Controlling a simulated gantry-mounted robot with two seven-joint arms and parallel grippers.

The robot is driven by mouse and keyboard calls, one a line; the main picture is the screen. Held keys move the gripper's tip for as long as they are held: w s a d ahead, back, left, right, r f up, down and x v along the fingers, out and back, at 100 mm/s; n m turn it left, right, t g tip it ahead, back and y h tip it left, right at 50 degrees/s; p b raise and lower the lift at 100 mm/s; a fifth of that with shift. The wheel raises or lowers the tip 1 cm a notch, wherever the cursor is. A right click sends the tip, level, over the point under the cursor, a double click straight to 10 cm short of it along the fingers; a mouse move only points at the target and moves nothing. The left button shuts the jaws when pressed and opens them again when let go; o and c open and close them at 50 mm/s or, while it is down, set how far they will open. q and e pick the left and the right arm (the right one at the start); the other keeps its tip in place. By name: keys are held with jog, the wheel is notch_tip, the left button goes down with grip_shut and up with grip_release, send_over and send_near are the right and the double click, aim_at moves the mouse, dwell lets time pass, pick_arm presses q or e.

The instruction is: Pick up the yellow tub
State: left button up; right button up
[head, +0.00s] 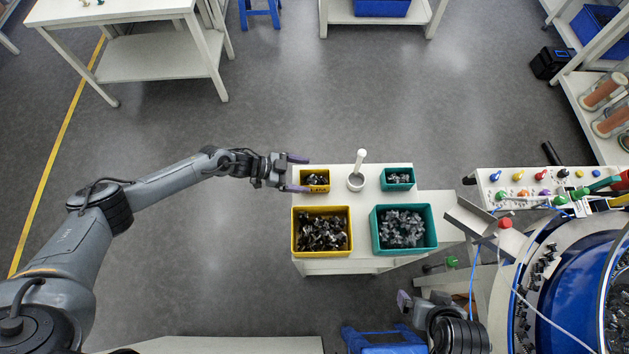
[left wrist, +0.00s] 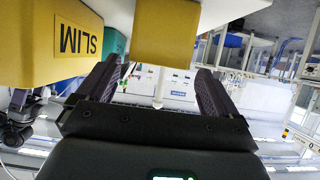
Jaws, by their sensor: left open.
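A small yellow tub (head: 324,188) with dark parts in it stands at the back left of the white stand. A larger yellow tub (head: 322,253), also holding dark parts, stands in front of it. My left gripper (head: 297,174) is open at the small tub's left side, its fingertips about level with the tub's near edge. In the left wrist view, the small tub (left wrist: 167,35) shows ahead, between and above the open fingers. The large tub (left wrist: 70,66), labelled SLIM, is to the left. My right gripper (head: 418,298) is low in the head view, its jaws unclear.
A small green tub (head: 397,187) and a large green tub (head: 433,240) hold grey parts on the right of the stand (head: 347,265). A white pestle-like thing (head: 358,172) stands between the small tubs. A blue round machine (head: 571,290) is at right. Floor left of the stand is clear.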

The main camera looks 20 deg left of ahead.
aim_at(315, 184)
pick_arm(q)
jog(key=shift+x, duration=2.55)
jog(key=shift+s+f, duration=0.15)
jog(key=shift+s, duration=0.05)
jog(key=shift+c, duration=0.2)
jog(key=c, duration=1)
jog(key=shift+c, duration=0.2)
